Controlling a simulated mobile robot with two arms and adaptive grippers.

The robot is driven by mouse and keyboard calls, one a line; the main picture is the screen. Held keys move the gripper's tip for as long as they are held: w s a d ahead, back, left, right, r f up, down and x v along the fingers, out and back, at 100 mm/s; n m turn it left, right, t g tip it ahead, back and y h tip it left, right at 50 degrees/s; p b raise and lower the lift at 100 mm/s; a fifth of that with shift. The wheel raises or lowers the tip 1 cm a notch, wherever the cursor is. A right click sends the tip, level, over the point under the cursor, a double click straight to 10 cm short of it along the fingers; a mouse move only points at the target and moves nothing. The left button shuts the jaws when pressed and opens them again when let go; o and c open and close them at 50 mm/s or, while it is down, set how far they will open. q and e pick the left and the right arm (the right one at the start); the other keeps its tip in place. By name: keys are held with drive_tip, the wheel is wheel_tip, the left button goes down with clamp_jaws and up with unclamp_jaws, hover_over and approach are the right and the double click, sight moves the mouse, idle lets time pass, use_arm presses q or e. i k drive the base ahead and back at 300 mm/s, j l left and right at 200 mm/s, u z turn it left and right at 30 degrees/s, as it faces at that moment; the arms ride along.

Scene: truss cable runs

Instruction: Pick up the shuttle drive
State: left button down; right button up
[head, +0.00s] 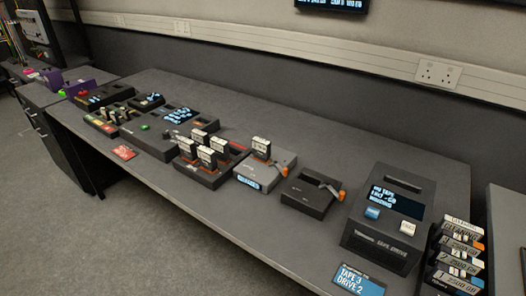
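A dark drive with a white label (261,147) stands upright in a grey dock (270,176) near the middle of the desk. I cannot read which one is marked as the shuttle drive. Neither of my grippers is in view.
A black dock (309,197) with an orange-tipped lever sits right of the grey one. Further right are a tape drive (379,235) and a rack of tapes (459,257). Control panels (160,130) fill the left. The desk's (230,229) front strip is mostly clear.

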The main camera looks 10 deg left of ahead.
sight(261, 149)
drive_tip(key=i+j+z, duration=0.2)
drive_tip(key=j, duration=0.15)
drive_tip(key=j+z, duration=0.2)
drive_tip(key=i+j+z, duration=0.2)
drive_tip(key=j, duration=0.3)
drive_tip(key=j+z, duration=0.2)
drive_tip(key=j, duration=0.15)
